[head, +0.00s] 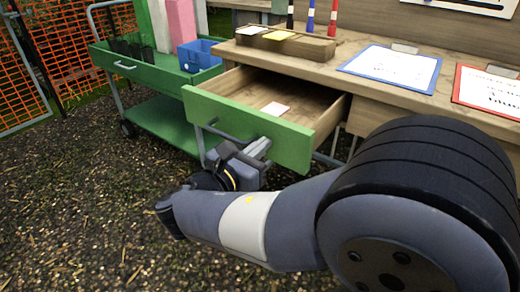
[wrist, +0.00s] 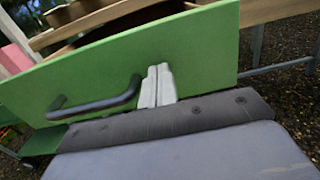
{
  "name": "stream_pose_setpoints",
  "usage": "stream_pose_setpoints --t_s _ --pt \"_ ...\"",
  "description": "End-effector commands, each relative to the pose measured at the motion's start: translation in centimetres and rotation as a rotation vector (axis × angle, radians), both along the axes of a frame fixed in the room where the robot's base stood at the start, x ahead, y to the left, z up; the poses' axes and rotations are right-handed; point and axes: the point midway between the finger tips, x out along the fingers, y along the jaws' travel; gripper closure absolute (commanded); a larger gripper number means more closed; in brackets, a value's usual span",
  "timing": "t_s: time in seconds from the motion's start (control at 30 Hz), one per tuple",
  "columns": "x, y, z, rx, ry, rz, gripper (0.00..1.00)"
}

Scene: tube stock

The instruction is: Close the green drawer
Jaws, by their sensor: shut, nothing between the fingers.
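The green drawer (head: 245,129) is pulled out from under the wooden desk, its green front facing me. A pale card (head: 276,108) lies inside on the wooden bottom. In the wrist view the green front (wrist: 190,55) fills the middle, with a dark bar handle (wrist: 97,104) to the left of my fingers. My gripper (head: 262,145) is at the drawer front, right of the handle. In the wrist view my gripper (wrist: 157,76) has its two grey fingers together, with nothing between them. The fingertips are at or very near the green front; I cannot tell if they touch.
A green trolley (head: 150,70) with a blue bin (head: 199,55) stands left of the drawer. The desk (head: 440,95) carries a wooden pen tray (head: 285,42), a blue-framed sheet (head: 392,68) and a red-framed sheet (head: 488,90). Gravel ground (head: 80,200) at the front left is clear.

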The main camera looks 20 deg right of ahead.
Motion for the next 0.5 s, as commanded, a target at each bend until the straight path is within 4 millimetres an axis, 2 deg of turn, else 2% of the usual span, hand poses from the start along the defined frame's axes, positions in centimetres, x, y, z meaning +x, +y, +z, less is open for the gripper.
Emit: stream_pose_setpoints --t_s 0.37,0.5 --pt "0.08 -0.10 0.05 0.000 0.000 0.000 1.00" --pt "0.52 -0.75 0.13 -0.001 0.002 -0.002 1.00"
